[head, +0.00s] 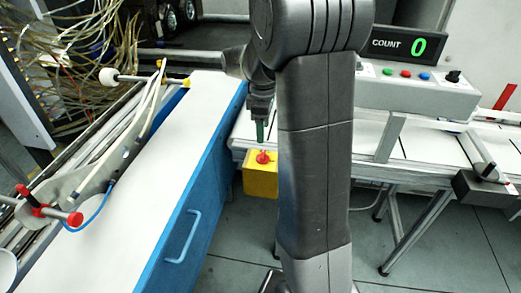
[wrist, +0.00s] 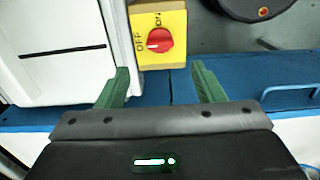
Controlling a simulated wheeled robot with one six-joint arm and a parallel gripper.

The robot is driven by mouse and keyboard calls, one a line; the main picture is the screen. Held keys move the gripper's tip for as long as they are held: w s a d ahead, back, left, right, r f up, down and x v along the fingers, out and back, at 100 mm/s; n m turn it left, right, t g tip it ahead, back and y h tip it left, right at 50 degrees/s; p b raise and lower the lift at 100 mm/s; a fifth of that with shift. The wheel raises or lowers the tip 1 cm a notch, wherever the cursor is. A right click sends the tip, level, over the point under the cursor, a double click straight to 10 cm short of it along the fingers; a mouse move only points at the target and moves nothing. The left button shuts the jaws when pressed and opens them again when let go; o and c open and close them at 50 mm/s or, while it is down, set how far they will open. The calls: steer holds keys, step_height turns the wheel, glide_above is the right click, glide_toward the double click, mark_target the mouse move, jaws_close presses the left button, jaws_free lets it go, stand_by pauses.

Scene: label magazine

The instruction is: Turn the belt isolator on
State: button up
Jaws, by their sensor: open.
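The belt isolator is a yellow box (head: 260,182) with a red knob (head: 263,157), at the end of the white conveyor in the head view. In the wrist view the yellow box (wrist: 145,61) carries the words OFF at the left and ON at the top. The white mark on its red knob (wrist: 160,41) points left, at OFF. My gripper (head: 261,130) is just above the knob in the head view. In the wrist view its green fingers (wrist: 160,78) are spread, with nothing between them. The knob lies beyond the fingertips, apart from them.
A blue cabinet with a white top (head: 170,140) stands left of the isolator. The white conveyor (head: 378,136) runs to the right. A control box (head: 425,95) with buttons stands behind it, under a COUNT display (head: 403,45) reading 0. My arm hides part of the conveyor.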

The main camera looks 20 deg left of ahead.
mark_target(263, 153)
step_height(263, 153, down, 9)
steer(key=shift+f+b, duration=0.15)
steer(key=shift+b, duration=0.15)
steer(key=c, duration=1)
